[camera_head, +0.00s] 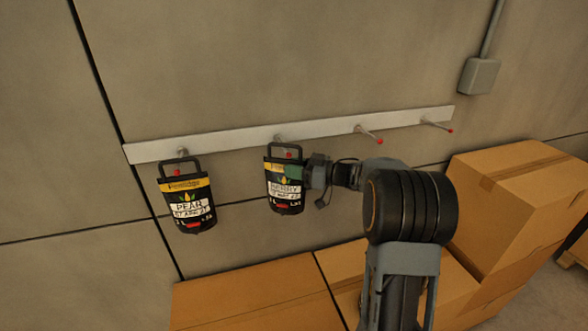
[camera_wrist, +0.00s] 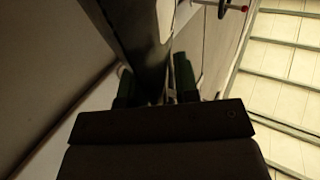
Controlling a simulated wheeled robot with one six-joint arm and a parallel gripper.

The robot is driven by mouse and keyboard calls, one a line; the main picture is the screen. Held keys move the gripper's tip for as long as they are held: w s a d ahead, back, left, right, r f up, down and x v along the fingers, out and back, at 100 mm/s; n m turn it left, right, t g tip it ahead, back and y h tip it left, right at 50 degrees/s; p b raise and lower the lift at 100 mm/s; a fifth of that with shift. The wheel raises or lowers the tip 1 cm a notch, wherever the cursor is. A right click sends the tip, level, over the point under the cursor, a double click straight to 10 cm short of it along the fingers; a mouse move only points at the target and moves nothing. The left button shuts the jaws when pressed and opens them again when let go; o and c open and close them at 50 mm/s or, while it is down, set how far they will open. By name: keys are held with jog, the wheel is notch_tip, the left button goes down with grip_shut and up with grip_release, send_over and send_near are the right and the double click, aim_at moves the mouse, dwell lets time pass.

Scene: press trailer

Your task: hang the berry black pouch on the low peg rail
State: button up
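The berry black pouch (camera_head: 284,192) is black with a yellow band and a white label. It hangs upright below the second peg from the left of the low peg rail (camera_head: 325,128), its handle loop around the peg, whose red tip shows inside the loop. My gripper (camera_head: 296,174) is at the pouch's upper right side, one green fingertip in front of its face. In the wrist view my gripper's green fingertips (camera_wrist: 157,82) stand either side of a dark shape, likely the pouch edge-on. Whether they press on it cannot be told.
A pear black pouch (camera_head: 187,204) hangs on the leftmost peg. The two right pegs (camera_head: 369,135) (camera_head: 436,125) are bare. Cardboard boxes (camera_head: 255,296) stand below the rail, with a taller stack (camera_head: 520,200) at the right. A grey wall box (camera_head: 479,76) is at upper right.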

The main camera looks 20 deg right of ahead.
jog(key=o, duration=0.4)
jog(key=shift+f, duration=0.25)
jog(key=b+v, duration=0.4)
jog(key=v, duration=1)
jog(key=w+d+f+m+t+h, duration=0.25)
jog(key=d+m+h, duration=0.3)
jog(key=h, duration=0.45)
jog(key=w+d+f+m+t+h, duration=0.1)
jog(key=d+f+m+h, duration=0.2)
jog(key=d+m+h, duration=0.35)
jog(key=s+a+f+m+g+h, duration=0.1)
jog(key=s+a+f+g, duration=0.2)
jog(key=s+a+g, duration=0.35)
jog(key=s+a+f+m+g+h, duration=0.1)
jog(key=s+a+f+g, duration=0.2)
jog(key=s+a, duration=0.6)
jog(key=s+a+r+n+y, duration=0.1)
jog(key=s+a, duration=0.1)
jog(key=a, duration=0.1)
jog(key=s+a+y, duration=0.1)
jog(key=s+a, duration=0.1)
jog(key=a, duration=0.2)
jog(key=s+a+r+n+t+y, duration=0.1)
jog(key=s+a, duration=0.2)
jog(key=shift+a+r+n, duration=0.3)
jog(key=shift+a+r, duration=0.05)
jog(key=shift+a, duration=0.05)
